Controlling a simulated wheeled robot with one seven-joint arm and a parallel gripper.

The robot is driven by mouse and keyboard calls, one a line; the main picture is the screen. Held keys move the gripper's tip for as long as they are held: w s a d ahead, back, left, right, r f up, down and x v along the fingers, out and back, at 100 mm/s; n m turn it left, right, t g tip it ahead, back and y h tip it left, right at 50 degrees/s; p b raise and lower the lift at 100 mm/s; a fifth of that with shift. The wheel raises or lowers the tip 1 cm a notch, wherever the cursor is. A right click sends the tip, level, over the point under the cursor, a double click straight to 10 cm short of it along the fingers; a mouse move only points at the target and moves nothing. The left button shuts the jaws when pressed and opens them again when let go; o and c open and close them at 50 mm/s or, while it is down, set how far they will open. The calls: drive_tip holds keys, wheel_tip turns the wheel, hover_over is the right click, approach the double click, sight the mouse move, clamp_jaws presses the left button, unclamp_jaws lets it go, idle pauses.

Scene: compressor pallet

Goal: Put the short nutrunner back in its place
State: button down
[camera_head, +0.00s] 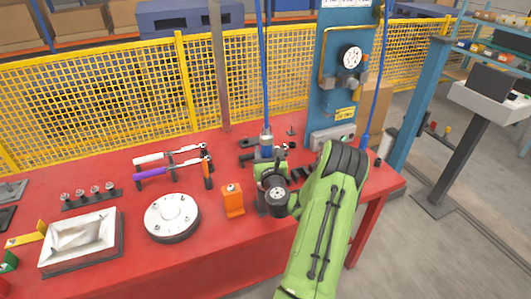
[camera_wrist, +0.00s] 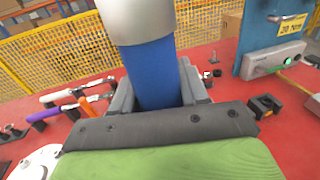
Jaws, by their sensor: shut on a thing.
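The short nutrunner (camera_head: 265,141) has a blue body with a silver-grey upper part and stands upright below a blue hose. In the wrist view its blue grip (camera_wrist: 155,75) fills the middle, between the grey jaws. My gripper (camera_head: 266,160) is shut around the blue grip, over the back right part of the red bench. The nutrunner's lower end is hidden behind my gripper, so I cannot tell whether it touches anything. Black holders (camera_head: 301,173) sit on the bench just right of my gripper; one black holder (camera_wrist: 265,106) shows empty at right in the wrist view.
An orange block (camera_head: 232,201) stands close to the left of my gripper. A round grey flange (camera_head: 171,216), torque wrenches on a stand (camera_head: 172,164) and a tray (camera_head: 80,242) lie farther left. A blue column (camera_head: 335,85) rises behind right. A second blue hose tool (camera_head: 365,141) hangs right.

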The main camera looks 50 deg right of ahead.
drive_tip(key=shift+f+b, duration=0.35)
drive_tip(key=c, duration=0.6)
unclamp_jaws()
drive_tip(key=shift+o, duration=0.6)
drive_tip(key=shift+f, duration=0.15)
drive_tip(key=shift+s+a, duration=0.1)
drive_tip(key=shift+s, duration=0.05)
